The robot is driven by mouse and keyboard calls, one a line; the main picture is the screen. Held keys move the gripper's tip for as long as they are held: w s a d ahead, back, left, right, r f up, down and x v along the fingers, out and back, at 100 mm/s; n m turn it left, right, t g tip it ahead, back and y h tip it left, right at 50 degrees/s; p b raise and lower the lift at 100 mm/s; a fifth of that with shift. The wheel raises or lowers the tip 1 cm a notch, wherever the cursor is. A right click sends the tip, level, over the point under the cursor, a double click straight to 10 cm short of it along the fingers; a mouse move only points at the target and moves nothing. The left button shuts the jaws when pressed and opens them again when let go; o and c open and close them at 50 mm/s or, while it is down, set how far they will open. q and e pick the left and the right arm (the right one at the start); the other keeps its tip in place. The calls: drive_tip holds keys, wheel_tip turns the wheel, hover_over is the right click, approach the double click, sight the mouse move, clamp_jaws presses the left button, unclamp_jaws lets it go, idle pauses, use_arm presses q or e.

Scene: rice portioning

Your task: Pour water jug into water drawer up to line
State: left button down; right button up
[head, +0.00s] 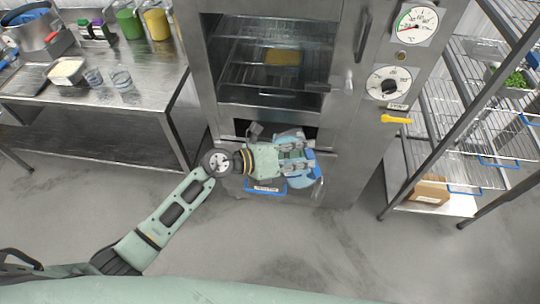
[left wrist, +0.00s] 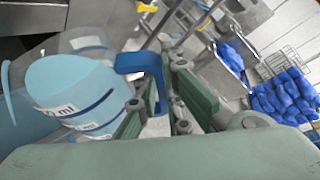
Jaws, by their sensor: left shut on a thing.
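My left gripper (head: 298,158) is in front of the oven's lower part, shut on the blue handle (left wrist: 146,76) of the clear water jug (left wrist: 92,42). Light blue water (left wrist: 62,82) and measuring marks show in the jug. In the head view the jug (head: 303,183) is partly hidden behind the gripper, beside and over the water drawer. The drawer's blue-edged front with a white label (head: 265,189) shows below my wrist. The drawer's inside, its fill line and any flow of water are hidden. My right gripper is not in view.
The steel oven (head: 228,90) is open, with a yellowish block (head: 283,57) on a rack. A yellow-handled lever (head: 396,119) sticks out at its right. A steel table (head: 130,97) stands left, wire shelving (head: 450,125) right. The floor in front is clear.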

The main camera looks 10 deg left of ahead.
use_arm(q)
drive_tip(key=shift+w+a+r, duration=0.2)
drive_tip(key=shift+w, duration=0.15)
drive_tip(key=shift+r, duration=0.1)
drive_tip(key=shift+n+b, duration=0.3)
drive_tip(key=shift+b, duration=0.05)
drive_tip(key=shift+w+a+b, duration=0.2)
drive_tip(key=shift+a+b, duration=0.05)
drive_tip(key=shift+b, duration=0.05)
drive_tip(key=shift+h, duration=0.3)
